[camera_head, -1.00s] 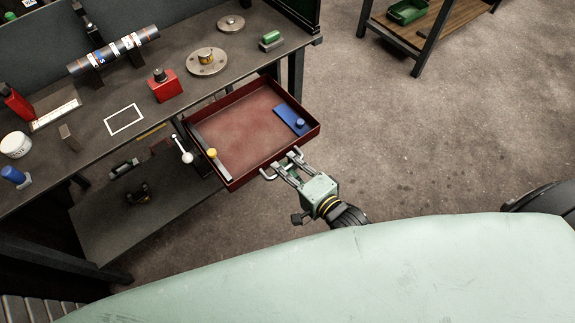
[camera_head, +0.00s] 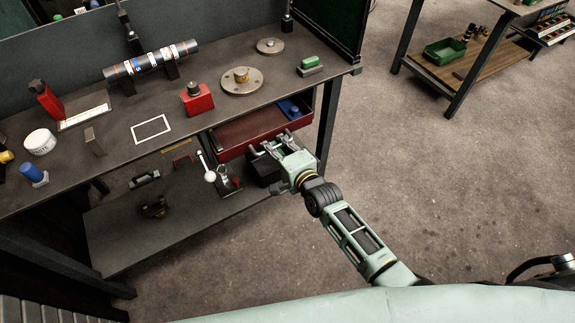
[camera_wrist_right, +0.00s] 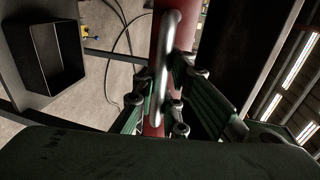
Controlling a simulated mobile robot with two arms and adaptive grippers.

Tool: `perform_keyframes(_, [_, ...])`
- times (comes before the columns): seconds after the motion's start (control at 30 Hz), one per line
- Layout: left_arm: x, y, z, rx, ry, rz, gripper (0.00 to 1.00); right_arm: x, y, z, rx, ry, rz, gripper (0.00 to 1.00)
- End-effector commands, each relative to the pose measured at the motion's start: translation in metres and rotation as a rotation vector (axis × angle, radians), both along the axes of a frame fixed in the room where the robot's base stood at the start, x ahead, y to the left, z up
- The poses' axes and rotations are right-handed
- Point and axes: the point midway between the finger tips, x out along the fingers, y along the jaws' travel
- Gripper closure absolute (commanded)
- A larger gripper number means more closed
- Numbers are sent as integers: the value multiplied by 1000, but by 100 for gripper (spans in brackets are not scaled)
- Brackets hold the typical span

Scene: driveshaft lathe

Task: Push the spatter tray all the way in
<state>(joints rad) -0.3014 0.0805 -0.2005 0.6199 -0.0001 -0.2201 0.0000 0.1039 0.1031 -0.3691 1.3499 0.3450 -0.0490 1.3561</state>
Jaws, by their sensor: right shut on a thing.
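The red spatter tray (camera_head: 243,131) sits under the front edge of the bench, mostly in, with its front part still sticking out. Its front wall also shows in the right wrist view (camera_wrist_right: 156,50). A blue thing (camera_head: 290,109) lies in its right part. My right gripper (camera_head: 277,146) is at the tray's front, shut on its metal handle (camera_wrist_right: 172,28). In the right wrist view the gripper's fingers (camera_wrist_right: 164,92) are on both sides of the handle. My left gripper is not in view. The tray's back is hidden under the bench top.
The bench top (camera_head: 110,165) holds a shaft (camera_head: 150,60), a red block (camera_head: 197,99) and a flanged disc (camera_head: 242,82). A ball-ended lever (camera_head: 209,176) stands left of the gripper. A bench leg (camera_head: 328,120) is to the right. The floor in front is clear.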

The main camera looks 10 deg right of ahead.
Motion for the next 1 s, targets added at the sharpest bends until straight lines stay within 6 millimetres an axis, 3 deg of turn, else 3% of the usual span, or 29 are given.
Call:
perform_keyframes(0.2, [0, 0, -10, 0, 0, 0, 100, 20, 7, 0, 3, -1, -2, 100])
perform_keyframes(0.6, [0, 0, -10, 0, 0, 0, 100, 23, 8, 2, 3, -3, -2, 100])
perform_keyframes(0.9, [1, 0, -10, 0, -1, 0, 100, 23, 8, 1, 1, -2, -1, 71])
perform_keyframes(1.0, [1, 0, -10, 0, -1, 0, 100, 23, 8, 1, 1, -2, -1, 71])
